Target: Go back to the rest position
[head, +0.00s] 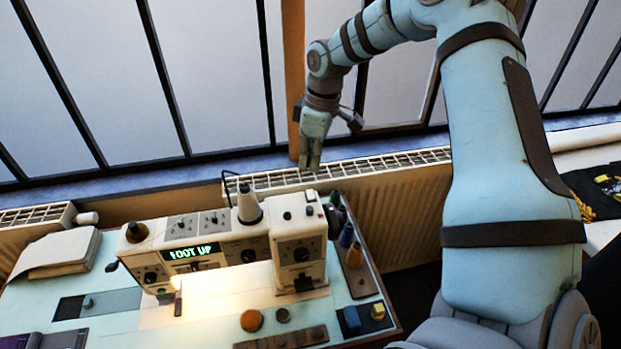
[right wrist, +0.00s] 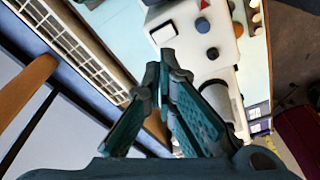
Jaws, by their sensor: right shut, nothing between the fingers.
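My right gripper (head: 310,158) is shut and empty in the head view, its fingers pointing down. It hangs in front of the window post, above the radiator and beyond the back edge of the table. In the right wrist view its fingers (right wrist: 165,75) close together, with the cream sewing machine (right wrist: 195,35) past their tips. The sewing machine (head: 298,240) stands on the table in the head view, with a lit green display (head: 191,251). My left gripper is not in the head view.
The pale blue table (head: 110,320) carries a stack of paper or cloth (head: 58,252) at the left, thread spools (head: 346,236) at the right and round knobs at the front. A radiator (head: 400,195) runs behind it under the windows. Dark cloth (head: 600,185) lies at the far right.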

